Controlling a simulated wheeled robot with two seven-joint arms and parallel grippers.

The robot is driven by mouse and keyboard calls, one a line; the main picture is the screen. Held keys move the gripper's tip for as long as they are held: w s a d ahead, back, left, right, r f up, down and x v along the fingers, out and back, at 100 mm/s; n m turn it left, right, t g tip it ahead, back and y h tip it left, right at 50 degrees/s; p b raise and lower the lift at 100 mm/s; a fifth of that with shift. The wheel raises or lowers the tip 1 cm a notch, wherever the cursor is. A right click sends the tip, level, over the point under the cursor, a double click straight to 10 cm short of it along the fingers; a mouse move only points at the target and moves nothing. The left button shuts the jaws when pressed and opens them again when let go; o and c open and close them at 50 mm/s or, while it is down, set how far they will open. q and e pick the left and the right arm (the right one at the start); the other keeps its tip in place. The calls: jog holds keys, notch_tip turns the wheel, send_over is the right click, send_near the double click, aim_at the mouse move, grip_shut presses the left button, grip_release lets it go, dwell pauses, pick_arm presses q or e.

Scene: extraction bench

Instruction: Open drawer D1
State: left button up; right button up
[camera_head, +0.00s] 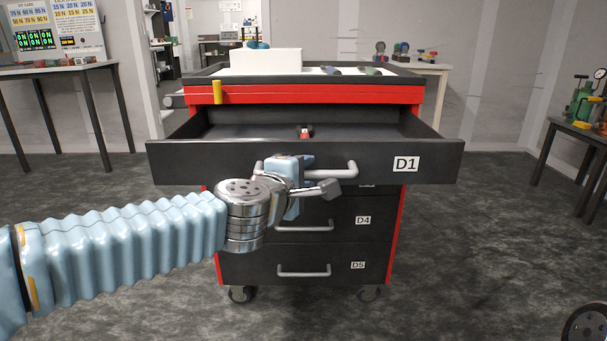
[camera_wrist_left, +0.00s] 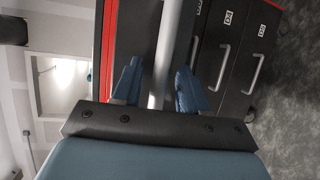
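Drawer D1 (camera_head: 385,158), the black top drawer of the red cabinet, is pulled well out, and its inside shows from above. Its grey bar handle (camera_head: 345,170) is partly hidden by my left gripper (camera_head: 298,172), which is at the handle's left and middle part. In the left wrist view the handle bar (camera_wrist_left: 167,50) runs between the two blue fingers of my left gripper (camera_wrist_left: 160,78). The fingers stand apart, with a gap visible beside the bar. My right gripper is not in view.
Below are closed drawers D4 (camera_head: 345,232) and D5 (camera_head: 340,265). A white box (camera_head: 265,61) stands on the cabinet top. Side tables stand left (camera_head: 60,68) and right (camera_head: 590,132); the floor between is clear.

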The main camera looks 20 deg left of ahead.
pick_arm(q)
jog(key=p+v, duration=0.5)
jog(key=v, duration=0.8)
jog(key=shift+s, duration=0.4)
jog(key=w+d+f+m+g+p, duration=0.1)
jog(key=w+f+m+g, duration=0.25)
jog(key=f, duration=1.05)
jog(key=w+f+m+g, duration=0.3)
jog(key=w+f+m, duration=0.15)
jog(key=f, duration=0.85)
jog(key=s+d+f+m+g, duration=0.1)
jog(key=s+f+m+g, duration=0.1)
jog(key=s+f, duration=0.3)
jog(key=s+d+f+m+g+h, duration=0.1)
jog(key=s+f, duration=0.5)
jog(key=f, duration=0.7)
jog(key=s+d+f+m+g+h, duration=0.1)
jog(key=s+f+m+g, duration=0.3)
jog(key=f, duration=0.5)
jog(key=shift+s+d+f+m+g+p, duration=0.35)
jog(key=shift+s+d+m+g+p, duration=0.05)
jog(key=shift+s+d+g, duration=0.4)
